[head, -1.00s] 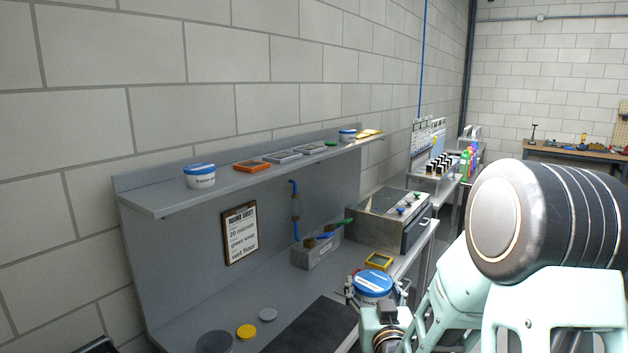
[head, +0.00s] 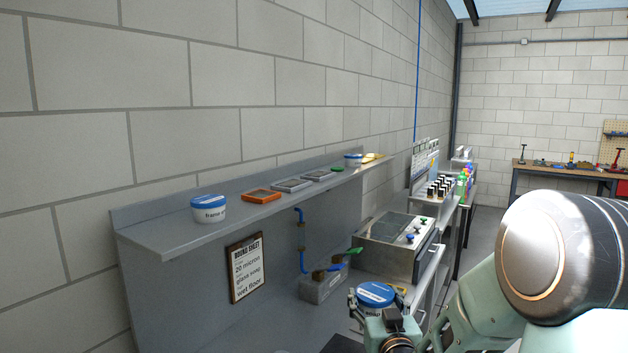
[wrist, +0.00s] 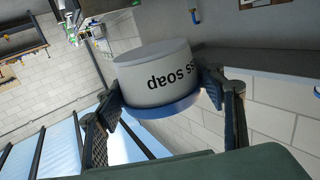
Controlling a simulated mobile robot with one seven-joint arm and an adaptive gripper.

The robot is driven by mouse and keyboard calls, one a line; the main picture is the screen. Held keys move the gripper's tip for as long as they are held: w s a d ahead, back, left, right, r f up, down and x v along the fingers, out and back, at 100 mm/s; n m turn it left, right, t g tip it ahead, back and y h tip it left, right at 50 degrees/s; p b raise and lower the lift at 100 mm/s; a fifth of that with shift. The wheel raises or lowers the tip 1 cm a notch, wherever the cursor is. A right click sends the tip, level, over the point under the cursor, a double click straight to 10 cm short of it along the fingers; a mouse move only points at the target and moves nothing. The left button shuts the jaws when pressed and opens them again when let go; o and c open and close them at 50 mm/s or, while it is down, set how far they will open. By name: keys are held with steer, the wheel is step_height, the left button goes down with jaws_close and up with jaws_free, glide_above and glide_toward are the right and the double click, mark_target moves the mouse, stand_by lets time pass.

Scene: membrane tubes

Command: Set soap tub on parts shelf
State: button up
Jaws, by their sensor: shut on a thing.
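The soap tub (head: 375,297) is white with a blue lid and stands upright in my gripper (head: 378,312) at the lower middle of the head view. In the wrist view the tub (wrist: 155,78) appears upside down, with the word "soap" on its side. My gripper's fingers (wrist: 165,112) are shut on either side of it. The parts shelf (head: 175,240) is a long grey ledge along the wall, to the left of and higher than the tub in the picture. The tub is apart from the shelf.
On the shelf are a tub labelled "frame" (head: 208,209), an orange frame (head: 261,196), grey frames (head: 292,185), a green piece (head: 337,170) and another tub (head: 353,160). Bare shelf shows at the near left end. A steel box (head: 395,240) and blue hose fitting (head: 302,255) stand below.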

steer(key=w+a+r+n+y, duration=0.1)
steer(key=w+a+r+y, duration=0.15)
steer(key=a, duration=0.35)
steer(key=w+a+r+n+y, duration=0.1)
steer(key=w+a+r, duration=0.1)
steer(key=a+r, duration=0.25)
steer(key=s+a+r+n+g+y, duration=0.1)
steer(key=a+r+n+g+y, duration=0.4)
steer(key=a+r, duration=1.95)
steer(key=t+p, duration=0.1)
glide_above(169, 234)
steer(key=shift+y, duration=0.25)
steer(key=f, duration=0.9)
steer(key=shift+d, duration=0.2)
steer(key=f, duration=0.3)
steer(key=shift+a+f, duration=0.2)
steer(key=shift+f, duration=0.2)
